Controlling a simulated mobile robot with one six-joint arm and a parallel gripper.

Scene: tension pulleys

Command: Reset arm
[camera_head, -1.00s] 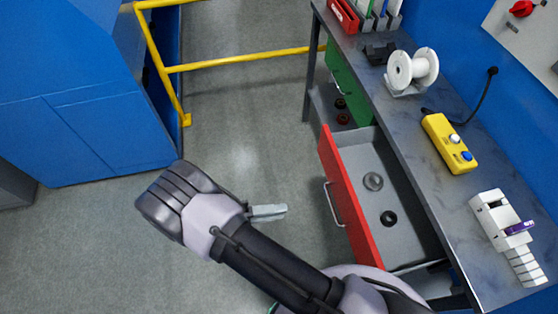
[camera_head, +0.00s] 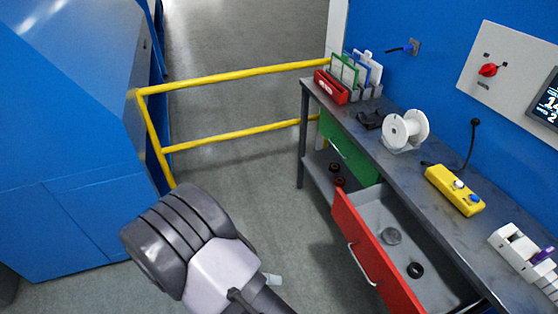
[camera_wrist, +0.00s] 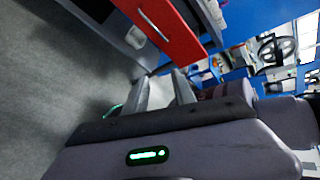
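My arm shows in the lower middle of the head view, with a small part of my gripper (camera_head: 272,280) visible behind it. In the wrist view my gripper (camera_wrist: 160,84) has its two fingers apart with nothing between them. The red drawer (camera_head: 370,252) is pulled out under the workbench, to the right of my gripper. It also shows past the fingers in the wrist view (camera_wrist: 165,28). My gripper is clear of the drawer.
The workbench (camera_head: 400,171) carries a white spool (camera_head: 405,130), a yellow control box (camera_head: 454,190) and a white device (camera_head: 515,248). A green drawer (camera_head: 348,149) is beside dark pulleys (camera_head: 338,181) on a lower shelf.

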